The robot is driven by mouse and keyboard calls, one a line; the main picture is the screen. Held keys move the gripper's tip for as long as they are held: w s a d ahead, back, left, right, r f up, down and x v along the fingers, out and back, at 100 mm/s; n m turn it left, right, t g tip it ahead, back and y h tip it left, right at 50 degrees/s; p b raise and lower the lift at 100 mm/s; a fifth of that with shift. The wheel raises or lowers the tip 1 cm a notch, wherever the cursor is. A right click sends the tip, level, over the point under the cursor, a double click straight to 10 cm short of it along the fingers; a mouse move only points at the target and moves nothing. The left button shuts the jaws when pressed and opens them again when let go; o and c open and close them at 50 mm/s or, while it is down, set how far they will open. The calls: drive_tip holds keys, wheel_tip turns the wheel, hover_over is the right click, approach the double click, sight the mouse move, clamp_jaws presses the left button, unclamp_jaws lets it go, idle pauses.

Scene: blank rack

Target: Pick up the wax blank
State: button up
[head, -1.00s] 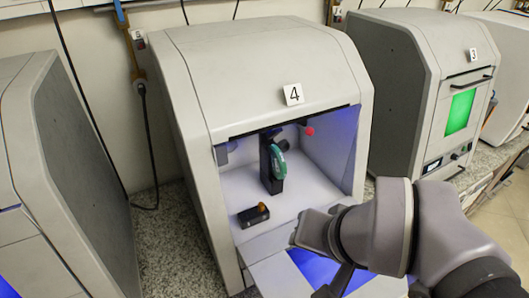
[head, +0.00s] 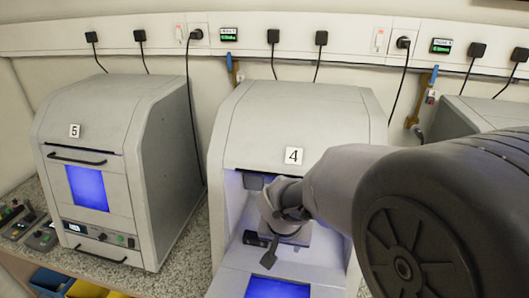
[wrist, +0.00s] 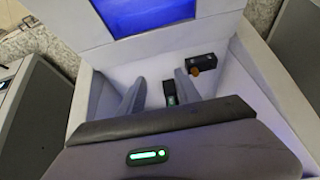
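A teal-green disc, which looks like the wax blank, shows edge-on in the wrist view (wrist: 172,100), by a black upright holder (wrist: 167,86) inside machine 4. My gripper (wrist: 160,78) is open, with one finger on each side of the holder and disc. The fingers look apart from it; I cannot tell how deep they reach. In the head view my wrist (head: 287,205) is inside the machine's opening and hides the disc and holder.
A small black block (wrist: 198,63) with an orange-brown knob lies on the chamber floor near the opening. The chamber's side walls are close by. Machine 4's front panel with a blue window (head: 277,288) is lowered. Closed machine 5 (head: 110,180) stands to the left.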

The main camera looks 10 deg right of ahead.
drive_tip(key=w+d+f, duration=0.1)
drive_tip(key=w, duration=0.3)
drive_tip(key=w+d+f, duration=0.1)
drive_tip(key=w+f, duration=0.1)
drive_tip(key=w, duration=0.3)
drive_tip(key=w+d+f, duration=0.1)
drive_tip(key=w+f, duration=0.1)
drive_tip(key=w, duration=0.2)
drive_tip(key=shift+w+d+f+p, duration=0.1)
drive_tip(key=shift+w+d+p, duration=0.25)
drive_tip(key=shift+d+p, duration=0.05)
clamp_jaws()
